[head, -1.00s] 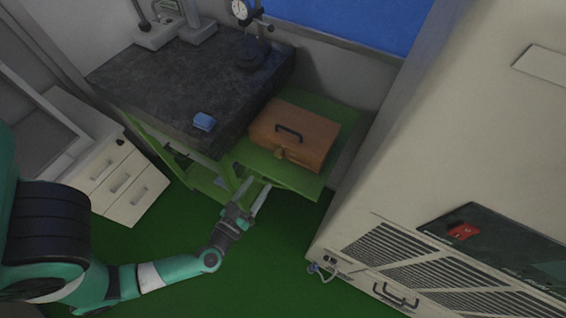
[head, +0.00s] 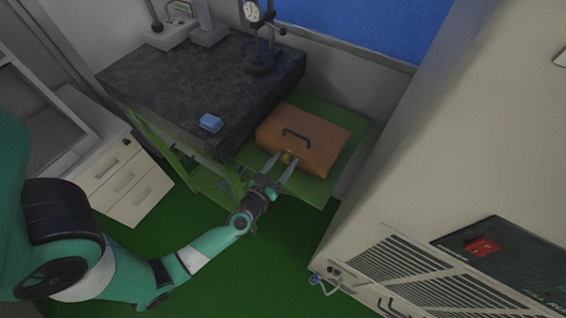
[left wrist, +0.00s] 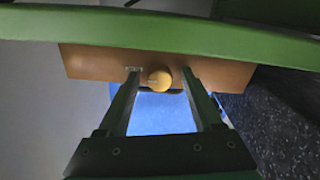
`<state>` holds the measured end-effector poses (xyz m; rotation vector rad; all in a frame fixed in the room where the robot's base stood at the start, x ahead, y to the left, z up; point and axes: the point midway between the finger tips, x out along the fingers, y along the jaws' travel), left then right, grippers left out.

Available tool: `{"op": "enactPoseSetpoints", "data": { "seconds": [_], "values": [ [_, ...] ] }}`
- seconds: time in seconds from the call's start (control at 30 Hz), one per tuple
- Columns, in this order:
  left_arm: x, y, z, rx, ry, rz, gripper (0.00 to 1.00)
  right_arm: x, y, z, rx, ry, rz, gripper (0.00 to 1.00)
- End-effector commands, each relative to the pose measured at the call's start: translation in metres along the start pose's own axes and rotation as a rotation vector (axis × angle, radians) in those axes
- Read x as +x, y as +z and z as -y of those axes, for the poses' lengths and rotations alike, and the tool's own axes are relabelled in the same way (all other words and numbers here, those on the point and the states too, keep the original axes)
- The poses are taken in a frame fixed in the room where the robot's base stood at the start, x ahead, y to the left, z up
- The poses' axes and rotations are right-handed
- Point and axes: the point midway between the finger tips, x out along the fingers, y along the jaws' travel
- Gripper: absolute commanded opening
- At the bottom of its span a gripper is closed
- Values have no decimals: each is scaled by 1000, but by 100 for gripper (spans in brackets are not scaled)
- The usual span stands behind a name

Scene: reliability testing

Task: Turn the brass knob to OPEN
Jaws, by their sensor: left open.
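The round brass knob (head: 287,157) is on the front of the brown wooden box (head: 313,133), which has a dark handle on top. My left gripper (head: 283,161) is open, its two fingers reaching toward the box front with the knob between their tips. In the left wrist view the brass knob (left wrist: 159,79) sits between the fingertips (left wrist: 160,80), with a visible gap on each side. A small pale mark shows on the box face by the left finger. I cannot read any OPEN marking. My right gripper is not in view.
The box rests on a green shelf (head: 341,157) beside a dark stone slab (head: 180,85). On the slab are a blue block (head: 211,122) and a dial gauge stand (head: 260,50). A large beige cabinet (head: 440,150) stands at right; white drawers (head: 125,180) are at left.

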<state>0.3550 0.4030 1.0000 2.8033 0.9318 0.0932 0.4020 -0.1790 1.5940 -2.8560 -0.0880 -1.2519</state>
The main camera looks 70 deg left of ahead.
Motion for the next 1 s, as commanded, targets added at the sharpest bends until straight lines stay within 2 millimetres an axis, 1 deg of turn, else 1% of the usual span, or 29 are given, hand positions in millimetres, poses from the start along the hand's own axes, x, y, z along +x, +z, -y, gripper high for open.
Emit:
{"op": "enactPoseSetpoints", "data": {
  "seconds": [0.17, 0.2, 0.57, 0.83, 1.0],
  "values": [
    [0, 0, 0, 0, 0, 1, 67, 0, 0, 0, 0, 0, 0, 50],
    [0, 0, 0, 0, 0, 1, 65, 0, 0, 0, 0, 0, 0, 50],
    [0, 0, 0, 0, 0, 1, 0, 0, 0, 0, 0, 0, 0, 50],
    [0, 0, 0, -5, 0, 1, 0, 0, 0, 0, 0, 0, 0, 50],
    [0, 0, 0, -40, 0, 1, 0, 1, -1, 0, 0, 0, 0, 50]
  ]
}}
